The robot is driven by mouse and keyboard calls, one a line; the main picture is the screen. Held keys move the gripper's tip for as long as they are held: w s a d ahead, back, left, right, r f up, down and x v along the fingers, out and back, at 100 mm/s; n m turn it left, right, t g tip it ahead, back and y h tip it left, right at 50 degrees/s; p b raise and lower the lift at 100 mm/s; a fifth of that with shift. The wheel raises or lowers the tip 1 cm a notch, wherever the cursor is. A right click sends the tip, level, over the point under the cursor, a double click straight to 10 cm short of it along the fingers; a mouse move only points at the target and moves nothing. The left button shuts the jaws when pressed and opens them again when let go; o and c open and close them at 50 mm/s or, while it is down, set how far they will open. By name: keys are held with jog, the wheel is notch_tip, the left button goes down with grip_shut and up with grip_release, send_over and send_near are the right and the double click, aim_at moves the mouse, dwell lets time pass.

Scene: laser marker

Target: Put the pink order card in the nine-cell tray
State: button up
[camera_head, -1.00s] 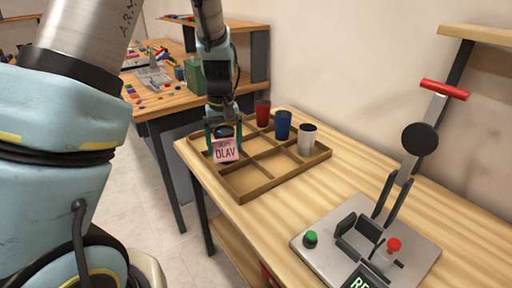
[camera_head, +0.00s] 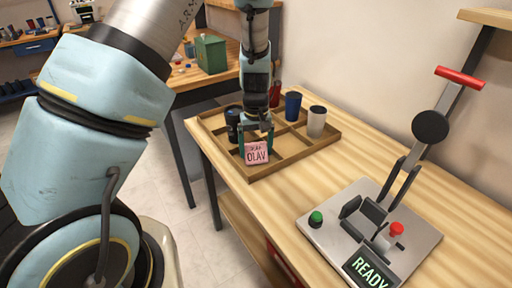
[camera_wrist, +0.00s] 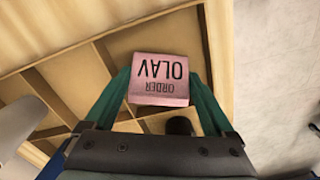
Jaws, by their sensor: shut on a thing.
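The pink order card (camera_head: 257,153), lettered OLAV, is held between the fingers of my gripper (camera_head: 256,132). In the wrist view the card (camera_wrist: 160,80) shows upside down, between the two green fingers (camera_wrist: 160,98). My gripper is shut on it. The wooden nine-cell tray (camera_head: 268,172) lies on the table, and the card is over its near part. I cannot tell whether the card touches the tray floor.
The marker machine (camera_head: 380,225) stands on the table at the right, with a red-handled lever (camera_head: 459,77), a green button (camera_head: 316,218) and a READY display (camera_head: 370,270). Bare tabletop lies between tray and machine. Another workbench with a green box (camera_head: 211,54) is behind.

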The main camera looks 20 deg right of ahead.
aim_at(256, 152)
jog(key=shift+f, duration=0.2)
jog(key=shift+f, duration=0.2)
jog(key=o, duration=1.1)
jog(key=shift+r, duration=0.1)
jog(key=shift+c, duration=0.2)
notch_tip(256, 152, up, 12)
jog(key=b, duration=0.1)
jog(key=shift+r+b, duration=0.15)
jog(key=shift+b, duration=0.15)
jog(key=s+a+r, duration=0.1)
jog(key=s+a, duration=0.1)
jog(key=a, duration=1.3)
jog(key=s+a+r+n+t, duration=0.1)
jog(key=s+a+r, duration=0.1)
jog(key=a, duration=1.3)
jog(key=shift+t, duration=0.3)
